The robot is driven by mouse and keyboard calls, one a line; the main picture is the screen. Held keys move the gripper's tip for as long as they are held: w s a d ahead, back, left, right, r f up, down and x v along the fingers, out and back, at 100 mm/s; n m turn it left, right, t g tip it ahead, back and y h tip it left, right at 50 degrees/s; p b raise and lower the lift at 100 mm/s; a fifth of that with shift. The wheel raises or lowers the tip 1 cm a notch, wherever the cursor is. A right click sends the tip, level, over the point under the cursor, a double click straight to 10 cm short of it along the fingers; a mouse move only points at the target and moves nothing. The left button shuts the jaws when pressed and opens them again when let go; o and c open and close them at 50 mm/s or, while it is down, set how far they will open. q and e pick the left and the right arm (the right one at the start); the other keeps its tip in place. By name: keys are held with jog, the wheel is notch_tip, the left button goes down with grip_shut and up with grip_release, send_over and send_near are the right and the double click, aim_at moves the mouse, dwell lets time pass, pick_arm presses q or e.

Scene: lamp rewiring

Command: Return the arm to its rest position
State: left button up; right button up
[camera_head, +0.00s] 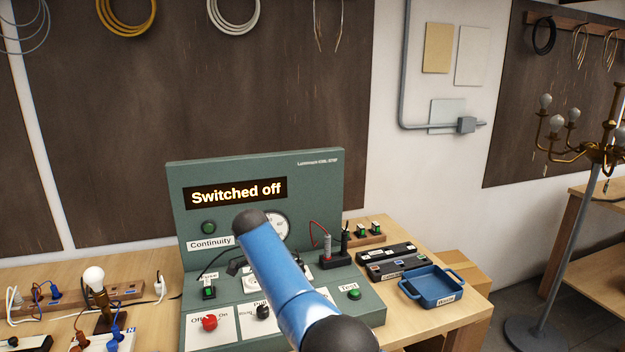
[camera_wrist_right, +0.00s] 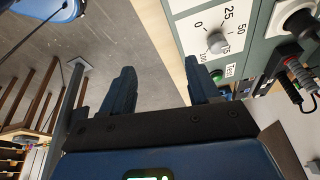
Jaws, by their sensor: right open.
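My right arm (camera_head: 280,275) comes up from the bottom of the head view, in front of the green test bench (camera_head: 325,190). Its gripper cannot be made out there. In the right wrist view my right gripper (camera_wrist_right: 158,68) has its two dark blue fingers spread apart, with nothing between them. Beyond the fingers are bare floor and the edge of the bench. The bench's dial knob (camera_wrist_right: 216,42) and the green Test button (camera_wrist_right: 217,75) are close to the right finger. My left gripper is in neither view.
The bench display reads "Switched off". A red knob (camera_head: 209,322) and the Test button (camera_head: 354,294) are on its front. A blue tray (camera_head: 432,300) and black cases (camera_head: 386,251) stand to the right. A bulb on a stand (camera_head: 95,280) is at left. A chandelier (camera_head: 590,150) is far right.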

jog(key=w+a+r+n+t+y, duration=0.4)
jog(key=w+a+n+t+y, duration=0.25)
jog(key=w+n+t, duration=0.4)
jog(key=s+d+f+n+t+y, duration=0.2)
jog(key=s+d+f+n+t, duration=0.25)
jog(key=s+d, duration=0.3)
jog(key=s+d+f+n+t+y, duration=0.1)
jog(key=s+d+f+n+t, duration=0.2)
jog(key=s+d+f, duration=0.45)
jog(key=s+d+f+h, duration=0.2)
jog(key=s+d, duration=0.4)
jog(key=s, duration=0.6)
jog(key=s+d+f+m+h, duration=0.1)
jog(key=s+d, duration=0.5)
jog(key=s, duration=0.5)
jog(key=s+d+f+g+h, duration=0.1)
jog(key=s+d+f+h, duration=0.1)
jog(key=s+d, duration=0.5)
jog(key=shift+s+f+h, duration=0.3)
jog(key=shift+s+h, duration=0.05)
jog(key=shift+s, duration=2.5)
